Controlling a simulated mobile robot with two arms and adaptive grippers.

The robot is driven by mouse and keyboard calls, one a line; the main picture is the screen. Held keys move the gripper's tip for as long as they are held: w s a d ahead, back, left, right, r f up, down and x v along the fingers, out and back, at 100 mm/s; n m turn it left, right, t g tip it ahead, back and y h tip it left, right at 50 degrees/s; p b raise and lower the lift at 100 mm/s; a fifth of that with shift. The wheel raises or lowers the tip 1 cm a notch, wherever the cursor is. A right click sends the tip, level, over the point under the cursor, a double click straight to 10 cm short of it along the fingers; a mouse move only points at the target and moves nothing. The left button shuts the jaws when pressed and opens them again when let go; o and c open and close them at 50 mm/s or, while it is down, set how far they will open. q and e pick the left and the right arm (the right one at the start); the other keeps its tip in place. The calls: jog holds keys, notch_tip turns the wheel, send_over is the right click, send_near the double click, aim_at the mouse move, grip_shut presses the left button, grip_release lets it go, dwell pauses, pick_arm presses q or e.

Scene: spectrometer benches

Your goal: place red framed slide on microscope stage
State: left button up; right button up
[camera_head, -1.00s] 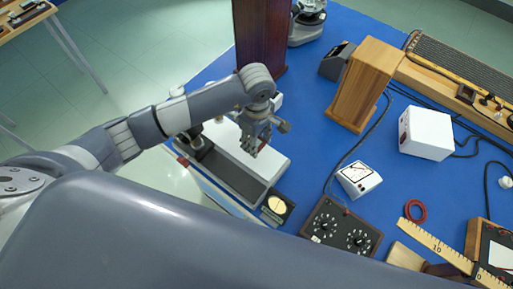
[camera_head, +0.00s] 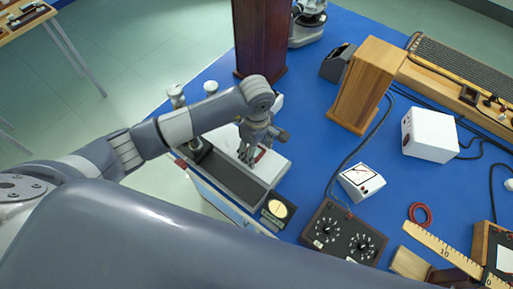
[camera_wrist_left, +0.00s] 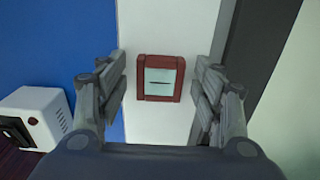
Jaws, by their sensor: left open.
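The red framed slide (camera_wrist_left: 160,78) lies flat on a white surface in the left wrist view, with a pale centre and a short dark line. My left gripper (camera_wrist_left: 160,90) is open, its fingers on either side of the slide and apart from it. In the head view my left gripper (camera_head: 248,156) hangs over the white plate (camera_head: 274,169), and a bit of the slide's red frame (camera_head: 260,155) shows beside the fingers. A grey microscope (camera_head: 307,24), partly cut off, stands at the top; its stage is not clear. My right gripper is out of view.
A dark wooden column (camera_head: 259,38) stands between my arm and the microscope. A wooden box (camera_head: 360,85), a white box (camera_head: 429,134), a meter (camera_head: 361,182) and a dial box (camera_head: 343,236) stand on the blue bench top (camera_head: 315,130). A white-and-black box (camera_wrist_left: 35,118) is left in the wrist view.

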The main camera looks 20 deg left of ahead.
pick_arm(q)
jog(key=shift+r, duration=0.1)
jog(key=shift+r+p, duration=0.3)
jog(key=shift+p, duration=0.05)
notch_tip(320, 180, up, 12)
jog(key=p, duration=0.5)
jog(key=shift+f+p, duration=0.25)
jog(key=shift+p, duration=0.15)
